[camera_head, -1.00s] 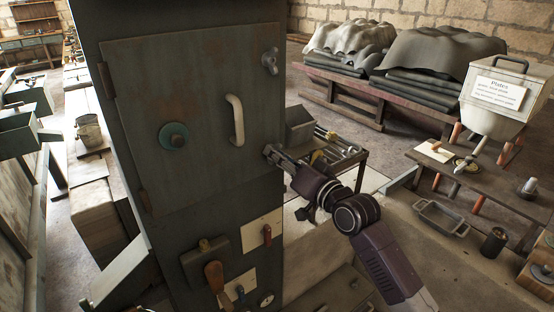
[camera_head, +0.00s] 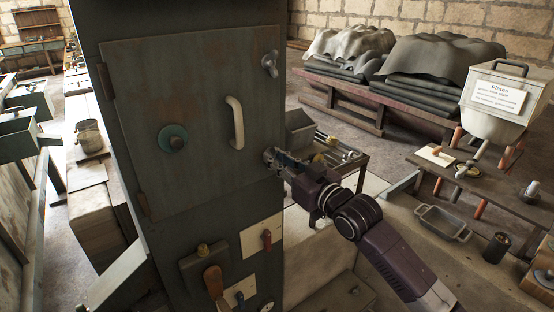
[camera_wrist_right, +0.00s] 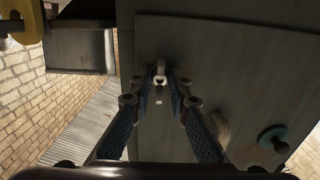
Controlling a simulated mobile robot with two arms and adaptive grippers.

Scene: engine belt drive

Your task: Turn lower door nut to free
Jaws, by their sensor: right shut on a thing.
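The grey-green cabinet door (camera_head: 195,110) is shut, with a pale handle (camera_head: 236,122) and a teal round knob (camera_head: 173,138) on it. The upper door nut (camera_head: 269,65) is a wing nut at the door's top right edge. My right gripper (camera_head: 271,156) is at the door's lower right edge, shut on the lower door nut (camera_wrist_right: 159,80), which the fingers mostly hide in the head view. In the right wrist view the nut shows between the fingertips of the gripper (camera_wrist_right: 160,82). My left gripper is in neither view.
Below the door are a red-handled switch (camera_head: 267,238) and a lever with a brown grip (camera_head: 213,280). A tool cart (camera_head: 340,160) stands close behind my right gripper. A bench with a white bin (camera_head: 497,105) is at the right.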

